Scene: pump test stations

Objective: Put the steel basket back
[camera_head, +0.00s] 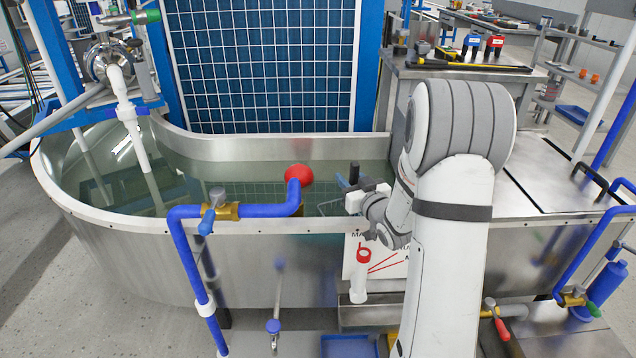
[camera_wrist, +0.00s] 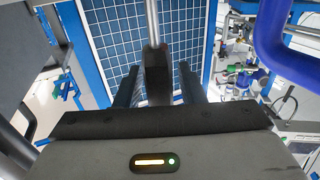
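In the head view, my gripper (camera_head: 348,180) is over the near rim of the steel water tank (camera_head: 270,148), left of my arm's forearm. Thin wire lines, which look like part of the steel basket (camera_head: 331,207), show at the water just below and left of it; most of the basket is hidden. In the wrist view, a dark block-like grip (camera_wrist: 157,78) with a steel rod (camera_wrist: 153,22) stands between my two dark fingers. Gaps show on both sides of it, so the gripper looks open around it. I cannot tell whether this grip belongs to the basket.
A blue pipe (camera_head: 185,212) with a brass valve and a red funnel-like end (camera_head: 299,174) runs along the near rim, left of my gripper. A blue gridded panel (camera_head: 265,65) stands behind the tank. A steel cover (camera_head: 545,175) lies to the right. Open water lies left.

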